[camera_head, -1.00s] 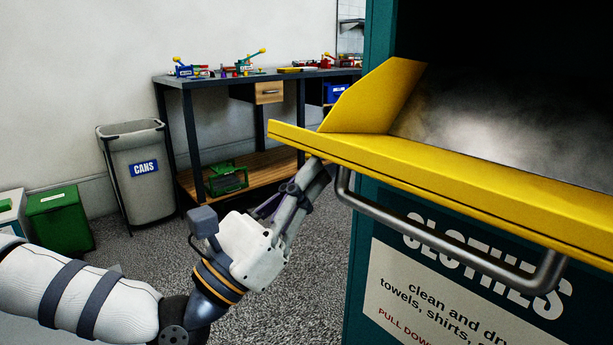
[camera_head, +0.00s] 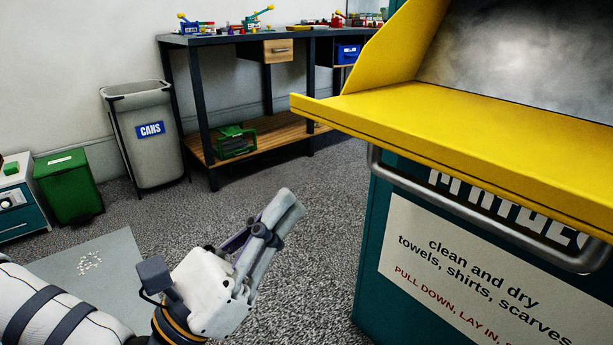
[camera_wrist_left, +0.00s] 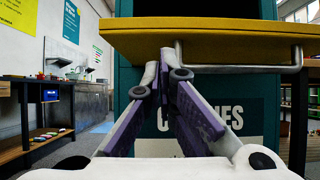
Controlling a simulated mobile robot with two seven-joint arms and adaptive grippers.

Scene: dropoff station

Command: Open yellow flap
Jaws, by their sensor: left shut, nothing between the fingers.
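My left gripper (camera_head: 290,205) is shut and empty, to the left of the flap and lower, apart from the handle. It also shows in the left wrist view (camera_wrist_left: 165,65). My right gripper is not in view.
A grey CANS bin (camera_head: 150,135) and a green bin (camera_head: 68,185) stand at the left. A workbench (camera_head: 190,40) with toys stands behind. A flat grey mat (camera_head: 90,275) lies on the floor. Open carpet lies between the bench and the clothes bin.

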